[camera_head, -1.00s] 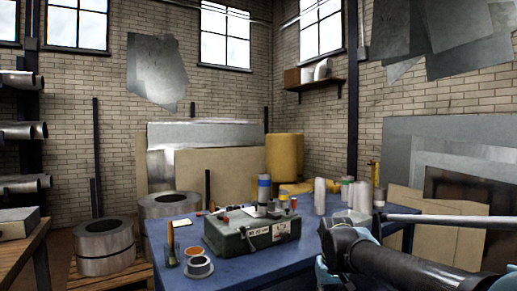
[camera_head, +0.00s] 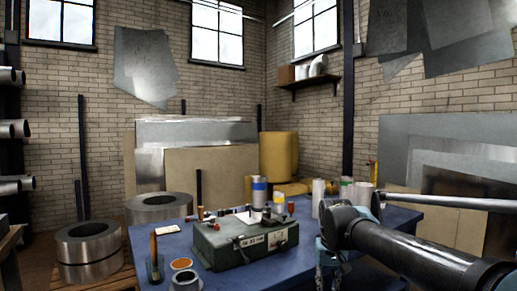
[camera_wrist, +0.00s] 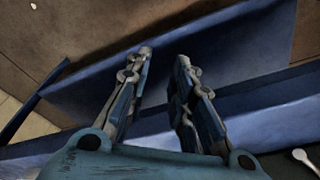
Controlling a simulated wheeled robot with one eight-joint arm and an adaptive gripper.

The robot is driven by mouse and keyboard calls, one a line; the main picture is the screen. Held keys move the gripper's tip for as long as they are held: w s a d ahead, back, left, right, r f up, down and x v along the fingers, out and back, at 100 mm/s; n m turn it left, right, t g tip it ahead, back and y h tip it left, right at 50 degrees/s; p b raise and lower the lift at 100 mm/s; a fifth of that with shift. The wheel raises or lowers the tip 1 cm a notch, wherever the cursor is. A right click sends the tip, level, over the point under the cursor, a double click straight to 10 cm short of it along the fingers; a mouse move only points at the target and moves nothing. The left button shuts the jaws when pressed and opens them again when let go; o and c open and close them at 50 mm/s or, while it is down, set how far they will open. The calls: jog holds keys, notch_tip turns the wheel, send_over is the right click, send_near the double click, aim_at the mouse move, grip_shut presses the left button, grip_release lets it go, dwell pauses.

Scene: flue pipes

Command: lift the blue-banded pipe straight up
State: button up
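A short upright pipe with a blue band (camera_head: 259,182) stands at the far side of the blue table, just behind the green metal case, which hides its foot. In the wrist view my gripper (camera_wrist: 165,58) has its two fingers spread apart with nothing between them. It points down over the blue table's edge and the brown floor. No pipe shows in the wrist view. In the head view my dark arm reaches in from the right, well to the right of the blue-banded pipe, and the fingertips cannot be made out there.
The green case (camera_head: 245,240) sits on the blue table (camera_head: 415,222). Beside the blue-banded pipe is a yellow-banded piece (camera_head: 279,197). Pale pipes (camera_head: 318,199) and a green-banded pipe (camera_head: 346,188) stand further right, close to my arm. A tin (camera_head: 185,279) is near the front.

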jog(key=w+a+r+m, duration=0.35)
jog(key=w+r, duration=0.55)
jog(key=r, duration=0.5)
notch_tip(320, 180, up, 25)
jog(key=m+g, duration=0.2)
jog(key=m, duration=0.9)
send_over(258, 187)
jog(key=w, duration=0.5)
notch_tip(258, 187, down, 17)
jog(key=shift+r, duration=0.1)
grip_shut()
